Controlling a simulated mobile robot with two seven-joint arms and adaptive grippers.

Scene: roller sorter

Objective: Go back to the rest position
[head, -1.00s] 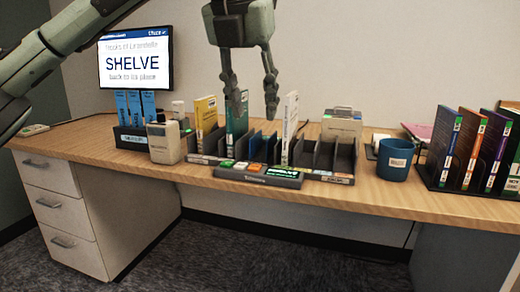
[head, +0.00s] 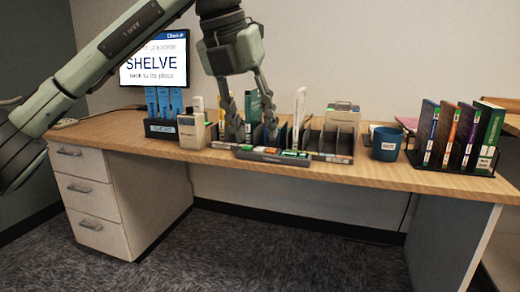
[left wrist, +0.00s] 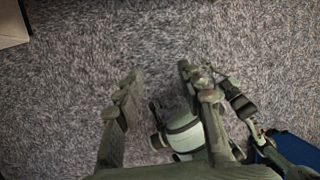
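My left gripper (head: 253,136) hangs fingers-down in the head view, in front of the roller sorter (head: 336,146) in the picture. Its two fingers are apart with nothing between them. In the left wrist view the left gripper (left wrist: 157,85) has only carpet beneath it, so it is clear of the desk.
Carpet (head: 270,245) lies open in front.

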